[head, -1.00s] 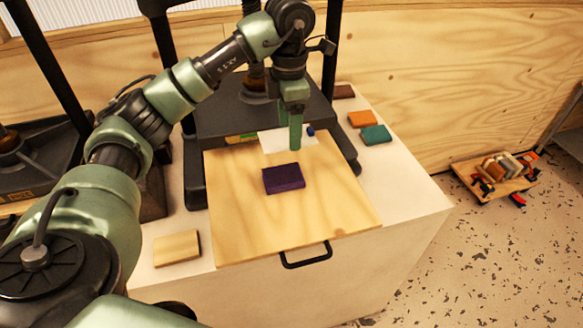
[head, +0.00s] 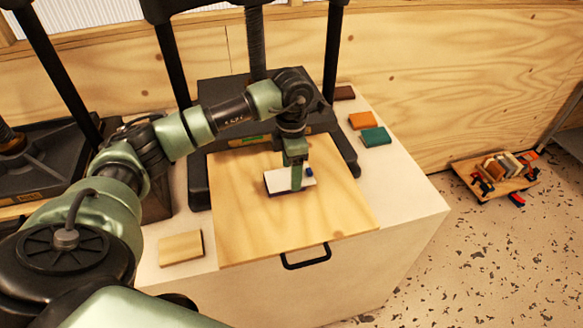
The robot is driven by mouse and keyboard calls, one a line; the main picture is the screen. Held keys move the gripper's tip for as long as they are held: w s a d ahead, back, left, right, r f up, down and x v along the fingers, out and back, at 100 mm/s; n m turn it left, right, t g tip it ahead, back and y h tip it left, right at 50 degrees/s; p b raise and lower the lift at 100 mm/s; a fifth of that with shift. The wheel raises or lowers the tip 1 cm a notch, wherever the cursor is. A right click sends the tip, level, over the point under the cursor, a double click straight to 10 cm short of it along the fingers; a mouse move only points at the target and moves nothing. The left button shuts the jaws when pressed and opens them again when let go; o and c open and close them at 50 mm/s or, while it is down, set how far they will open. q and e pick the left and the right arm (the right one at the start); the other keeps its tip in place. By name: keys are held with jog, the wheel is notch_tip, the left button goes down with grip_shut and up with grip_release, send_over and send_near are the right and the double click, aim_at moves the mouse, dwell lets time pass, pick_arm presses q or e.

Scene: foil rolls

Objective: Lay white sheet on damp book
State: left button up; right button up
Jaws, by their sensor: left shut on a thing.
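The white sheet (head: 279,181) is over the dark purple book (head: 270,193), which lies on the wooden board. Only a thin dark edge of the book shows at the sheet's left and front. Whether the sheet touches the book or hovers just above it, I cannot tell. A small blue spot (head: 309,171) shows at the sheet's right end. My left gripper (head: 297,184) points down and is shut on the sheet, above the book. My right gripper is not in view.
The wooden board (head: 240,235) has a black handle (head: 305,257) at its front. A black press (head: 215,115) stands behind. Teal (head: 376,137) and orange (head: 361,121) books lie at the right, a tan block (head: 181,248) at the left. A loaded wooden dolly (head: 495,177) stands on the floor.

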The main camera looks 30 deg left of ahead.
pick_arm(q)
jog(key=o, duration=0.9)
jog(key=shift+f, duration=0.15)
jog(key=o, duration=0.4)
jog(key=shift+r, duration=0.2)
notch_tip(320, 180, up, 12)
jog(key=b, duration=0.3)
